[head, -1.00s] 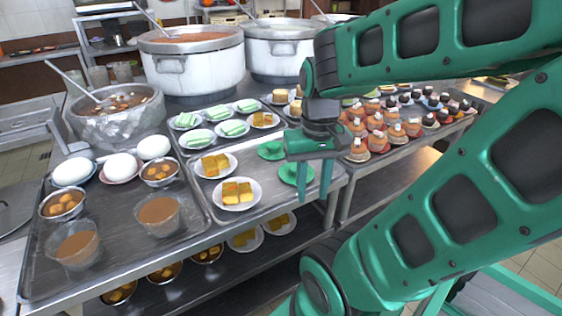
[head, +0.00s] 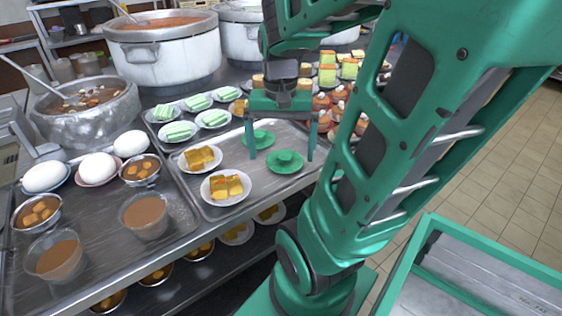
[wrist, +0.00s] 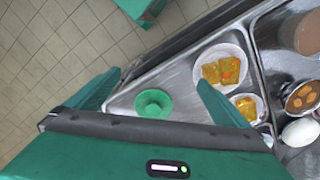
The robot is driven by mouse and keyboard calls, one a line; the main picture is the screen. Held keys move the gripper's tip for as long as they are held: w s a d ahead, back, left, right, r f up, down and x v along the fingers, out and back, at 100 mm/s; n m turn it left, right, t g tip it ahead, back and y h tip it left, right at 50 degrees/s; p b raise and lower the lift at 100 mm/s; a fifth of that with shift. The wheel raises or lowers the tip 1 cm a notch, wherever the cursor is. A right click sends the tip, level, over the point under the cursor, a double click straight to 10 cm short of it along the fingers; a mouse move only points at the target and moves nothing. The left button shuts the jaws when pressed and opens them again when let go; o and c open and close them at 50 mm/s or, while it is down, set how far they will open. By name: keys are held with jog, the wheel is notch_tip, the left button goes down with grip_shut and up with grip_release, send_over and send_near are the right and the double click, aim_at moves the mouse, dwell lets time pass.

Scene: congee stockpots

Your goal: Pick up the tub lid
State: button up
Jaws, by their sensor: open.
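I cannot tell which one is the tub lid. In the wrist view one green lid (wrist: 153,103) shows between the two fingers, lying flat on the tray.
Plates of yellow cake (head: 226,187) sit just left of the lids on the same tray (head: 243,203). Green-striped sweets (head: 180,131) stand behind. Red figure-like sweets (head: 322,103) are to the right. Large stockpots (head: 165,55) stand at the back.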

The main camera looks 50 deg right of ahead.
jog(key=w+d+f+m, duration=0.3)
jog(key=w+d+m, duration=0.55)
jog(key=d, duration=0.35)
jog(key=m, duration=0.1)
send_over(283, 156)
jog(key=f, duration=0.4)
jog(key=shift+d+f, duration=0.25)
jog(key=shift+f, duration=0.15)
jog(key=shift+a+f, duration=0.15)
jog(key=shift+f, duration=1.4)
jog(key=shift+a+f, duration=0.15)
jog(key=shift+f, duration=1.35)
jog(key=c, duration=0.7)
